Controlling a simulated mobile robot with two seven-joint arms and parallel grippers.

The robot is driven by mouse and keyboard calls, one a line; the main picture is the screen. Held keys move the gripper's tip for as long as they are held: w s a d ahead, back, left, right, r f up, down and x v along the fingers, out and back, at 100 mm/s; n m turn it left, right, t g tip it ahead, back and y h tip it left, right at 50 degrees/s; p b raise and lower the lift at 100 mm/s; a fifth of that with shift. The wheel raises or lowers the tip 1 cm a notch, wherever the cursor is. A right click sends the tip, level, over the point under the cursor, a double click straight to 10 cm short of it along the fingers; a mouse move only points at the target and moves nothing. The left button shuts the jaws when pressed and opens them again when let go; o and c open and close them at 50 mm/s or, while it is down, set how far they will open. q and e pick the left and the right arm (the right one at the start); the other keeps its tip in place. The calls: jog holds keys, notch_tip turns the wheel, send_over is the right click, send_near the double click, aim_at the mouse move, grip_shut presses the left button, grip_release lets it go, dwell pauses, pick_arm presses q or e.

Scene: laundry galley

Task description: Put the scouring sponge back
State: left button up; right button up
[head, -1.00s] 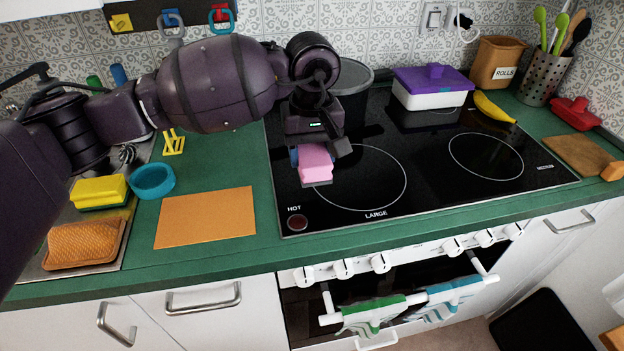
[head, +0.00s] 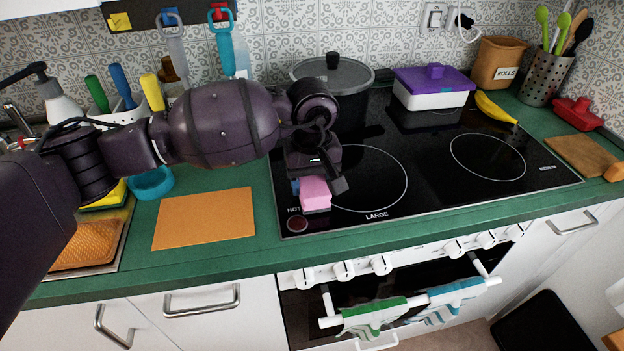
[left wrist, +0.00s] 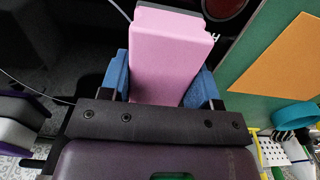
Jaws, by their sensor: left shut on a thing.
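A pink sponge with a dark grey layer (head: 315,193) is held by my left gripper (head: 318,184) over the front left of the black hob, near the HOT lamp. In the left wrist view the pink sponge (left wrist: 168,58) sits between the blue finger pads of my left gripper (left wrist: 165,90), which is shut on it. A yellow sponge with a green layer (head: 106,197) lies at the left by the sink, partly hidden behind my arm. My right gripper is not in view.
An orange mat (head: 204,218) lies bare on the green counter, left of the hob (head: 440,190). A turquoise bowl (head: 152,184) stands behind it. A lidded pot (head: 333,85) stands on the hob's back left. An orange textured pad (head: 90,245) lies at the sink.

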aim_at(312, 179)
pick_arm(q)
jog(key=shift+f, duration=0.2)
jog(key=o, duration=0.9)
jog(key=shift+r, duration=0.1)
jog(key=shift+r, duration=0.45)
notch_tip(312, 179, up, 11)
jog(key=shift+r+p, duration=0.2)
jog(key=shift+p, duration=0.2)
